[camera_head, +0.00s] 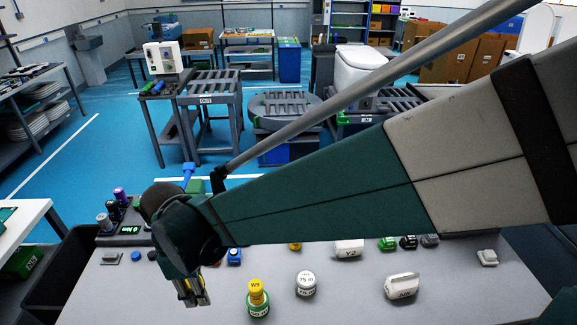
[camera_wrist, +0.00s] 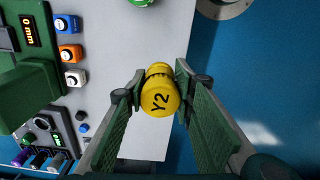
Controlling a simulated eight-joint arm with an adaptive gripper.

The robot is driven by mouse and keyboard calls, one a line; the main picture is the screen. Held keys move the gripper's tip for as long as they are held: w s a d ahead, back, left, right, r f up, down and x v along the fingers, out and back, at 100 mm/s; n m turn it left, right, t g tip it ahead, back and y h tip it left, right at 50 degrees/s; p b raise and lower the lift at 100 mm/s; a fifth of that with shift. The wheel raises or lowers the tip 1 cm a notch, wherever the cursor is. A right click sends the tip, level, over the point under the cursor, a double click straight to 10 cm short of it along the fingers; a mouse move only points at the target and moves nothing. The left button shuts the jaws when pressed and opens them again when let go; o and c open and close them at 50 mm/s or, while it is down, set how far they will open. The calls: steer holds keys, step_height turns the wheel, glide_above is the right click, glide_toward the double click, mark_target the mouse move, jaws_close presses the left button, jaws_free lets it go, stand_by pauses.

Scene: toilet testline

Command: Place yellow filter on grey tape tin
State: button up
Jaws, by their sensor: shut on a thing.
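My gripper (camera_wrist: 160,86) is shut on the yellow filter (camera_wrist: 160,97), a short cylinder marked Y2, held between the two green fingers in the wrist view. In the head view my gripper (camera_head: 188,292) hangs at the left part of the grey table, with the filter not clearly distinguishable there. A round tin with a pale grey-white top marked 75 m (camera_head: 306,280) stands upright on the table to the right of my gripper. It looks like the grey tape tin. Its top appears bare.
A yellow piece marked W5 (camera_head: 257,288) sits on a green tin (camera_head: 257,307) between my gripper and the pale tin. Small coloured button boxes (camera_wrist: 70,53) line one side in the wrist view. My arm hides part of the table's back.

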steer(key=shift+w+d+r, duration=0.1)
steer(key=shift+d+r, duration=0.1)
steer(key=shift+r, duration=0.4)
steer(key=shift+w+d+r, duration=0.1)
steer(key=shift+d+r, duration=0.05)
steer(key=shift+r, duration=0.45)
steer(key=w+d+p, duration=0.1)
steer(key=w+d, duration=0.4)
steer(key=d, duration=0.4)
steer(key=w+d+p, duration=0.1)
steer(key=w+d, duration=0.4)
steer(key=d, duration=0.4)
steer(key=n+p, duration=0.1)
steer(key=p, duration=0.1)
glide_above(307, 277)
steer(key=shift+s+f, duration=0.1)
steer(key=shift+f, duration=2.45)
steer(key=shift+f, duration=0.1)
steer(key=shift+f+b, duration=0.55)
steer(key=shift+f, duration=2.3)
steer(key=shift+f+b, duration=0.3)
steer(key=shift+f, duration=1.75)
